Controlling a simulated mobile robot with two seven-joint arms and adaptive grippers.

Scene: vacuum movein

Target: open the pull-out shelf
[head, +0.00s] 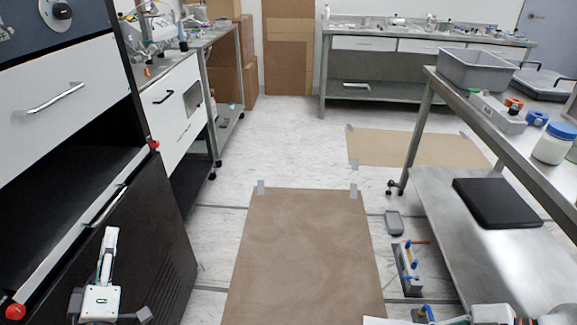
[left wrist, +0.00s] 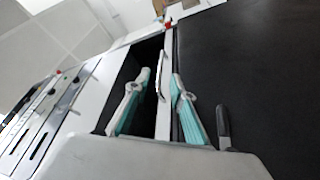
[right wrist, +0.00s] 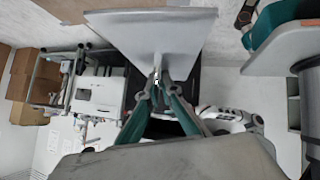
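The pull-out shelf shows its white front strip (head: 85,222) with a metal bar handle (head: 103,205), in the black cabinet at left. Red knobs mark both strip ends. The strip sits at the lower edge of a dark opening. My left gripper (head: 109,235) is near the handle; in the left wrist view it (left wrist: 159,80) is open, with the strip (left wrist: 166,100) and handle (left wrist: 162,78) between its fingers. Contact cannot be told. My right gripper (right wrist: 157,88) appears shut on the upright rib of a grey panel (right wrist: 150,32); in the head view it is mostly cut off.
A white drawer (head: 55,100) with its own handle is above the opening. A steel bench (head: 480,205) at right holds a grey bin (head: 485,70) and a jar (head: 553,144). A brown mat (head: 303,250) covers the floor between; a small tool rack (head: 408,268) stands beside it.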

